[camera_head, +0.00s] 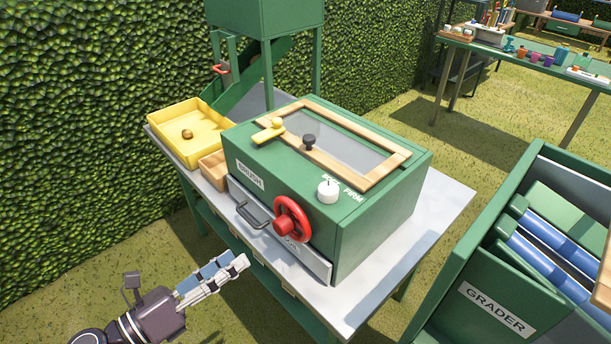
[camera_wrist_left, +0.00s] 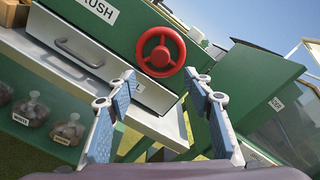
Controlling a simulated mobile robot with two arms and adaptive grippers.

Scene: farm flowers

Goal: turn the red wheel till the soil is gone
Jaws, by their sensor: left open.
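The red wheel (camera_head: 291,220) is on the front of the green brush machine (camera_head: 350,238), right of the drawer handle. It also shows in the left wrist view (camera_wrist_left: 161,51), above and between my fingers. My left gripper (camera_head: 243,263) is left of and below the wheel, apart from it. In the left wrist view my left gripper (camera_wrist_left: 166,88) has its fingers spread with nothing between them. A glass lid (camera_head: 335,138) in a wooden frame covers the top of the machine. I cannot make out soil through it. My right gripper is not in view.
A drawer with a grey handle (camera_head: 254,216) is beside the wheel. A white knob (camera_head: 328,191) is above it. A yellow tray (camera_head: 208,139) with a brown round item stands at left. A green grader (camera_head: 490,306) stands at right. Grass is open in front.

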